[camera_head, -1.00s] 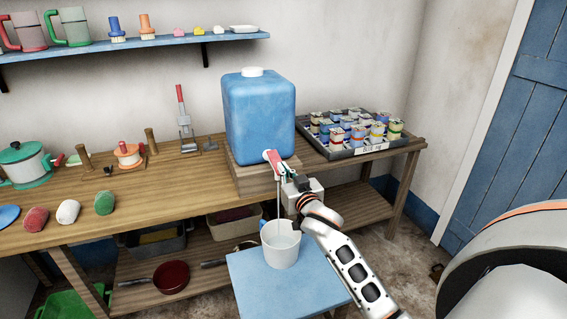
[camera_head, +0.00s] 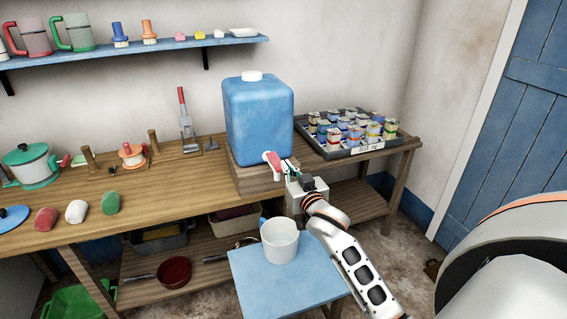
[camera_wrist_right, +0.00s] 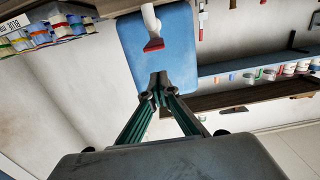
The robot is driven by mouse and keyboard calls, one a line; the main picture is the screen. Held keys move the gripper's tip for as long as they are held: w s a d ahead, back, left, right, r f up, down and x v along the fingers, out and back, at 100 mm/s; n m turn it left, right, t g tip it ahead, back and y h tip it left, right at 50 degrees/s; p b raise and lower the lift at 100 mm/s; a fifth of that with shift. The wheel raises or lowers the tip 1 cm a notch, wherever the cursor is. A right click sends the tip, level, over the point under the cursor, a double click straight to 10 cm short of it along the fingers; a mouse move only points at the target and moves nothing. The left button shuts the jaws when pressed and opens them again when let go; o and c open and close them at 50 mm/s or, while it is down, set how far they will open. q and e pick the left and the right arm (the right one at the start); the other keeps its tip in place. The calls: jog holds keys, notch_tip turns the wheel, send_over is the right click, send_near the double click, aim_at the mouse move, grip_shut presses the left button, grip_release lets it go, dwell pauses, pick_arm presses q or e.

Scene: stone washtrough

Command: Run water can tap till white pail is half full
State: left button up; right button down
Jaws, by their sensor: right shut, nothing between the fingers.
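The blue water can (camera_head: 258,115) with a white cap stands on a wooden block on the bench. Its tap has a red lever (camera_head: 272,158), which also shows in the right wrist view (camera_wrist_right: 153,44). No water stream shows below the tap now. The white pail (camera_head: 281,245) stands upright on a low blue stand (camera_head: 275,285), below the tap. I cannot make out its water level. My right gripper (camera_head: 291,168) is shut and empty, close to the tap; its fingertips (camera_wrist_right: 159,80) are apart from the red lever in the wrist view. My left gripper is out of view.
A grey tray (camera_head: 342,153) of small tins stands right of the can on the bench (camera_head: 140,200). A red-handled tool (camera_head: 184,120) stands to its left. A shelf (camera_head: 150,47) with jugs and brushes hangs above. Pans and tubs sit beneath the bench.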

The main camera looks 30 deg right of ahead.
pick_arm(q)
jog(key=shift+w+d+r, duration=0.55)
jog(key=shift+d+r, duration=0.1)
pick_arm(e)
jog(key=v, duration=0.6)
jog(key=shift+r, duration=0.15)
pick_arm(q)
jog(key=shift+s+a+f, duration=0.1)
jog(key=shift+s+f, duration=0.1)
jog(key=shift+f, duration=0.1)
pick_arm(e)
jog(key=shift+s, duration=0.15)
